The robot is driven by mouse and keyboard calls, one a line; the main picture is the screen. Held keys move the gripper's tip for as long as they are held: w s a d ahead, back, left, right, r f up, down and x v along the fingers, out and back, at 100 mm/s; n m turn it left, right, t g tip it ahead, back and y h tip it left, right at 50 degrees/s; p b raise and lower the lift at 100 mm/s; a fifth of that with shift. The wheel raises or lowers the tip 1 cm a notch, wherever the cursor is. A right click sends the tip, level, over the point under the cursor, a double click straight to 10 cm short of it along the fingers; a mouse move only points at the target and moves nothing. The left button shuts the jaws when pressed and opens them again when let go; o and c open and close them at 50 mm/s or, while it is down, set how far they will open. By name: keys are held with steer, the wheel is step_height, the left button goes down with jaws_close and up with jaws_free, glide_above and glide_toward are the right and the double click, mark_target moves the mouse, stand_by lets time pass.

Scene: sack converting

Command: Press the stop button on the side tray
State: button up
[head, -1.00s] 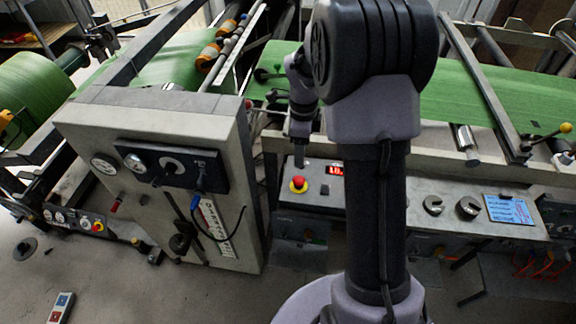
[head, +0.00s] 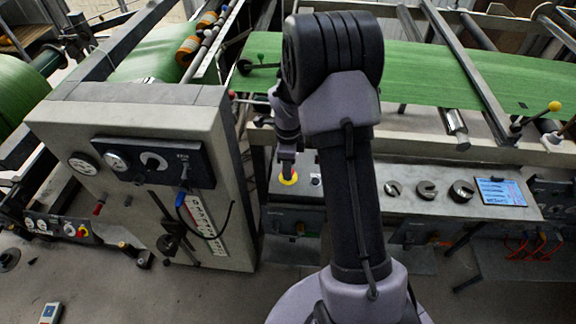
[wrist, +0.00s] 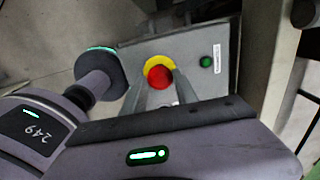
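The stop button is a red mushroom head in a yellow ring on the grey side tray. The red head (wrist: 160,77) shows in the wrist view between my two grey fingers. In the head view only its yellow ring (head: 288,180) shows, as my gripper (head: 287,168) covers the red head from above. The side tray (head: 345,205) runs along the front of the machine. My gripper points down at the button. Its fingertips look apart, one on each side of the red head in the wrist view. Whether they touch it I cannot tell.
A small green button (wrist: 206,62) with a white label sits beside the stop button. A grey cabinet (head: 130,125) stands close on the left. Round metal weights (head: 427,190) and a blue screen (head: 500,191) lie farther right on the tray. Green sheet (head: 430,75) runs behind.

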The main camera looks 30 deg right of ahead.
jaws_close()
stand_by(1.0)
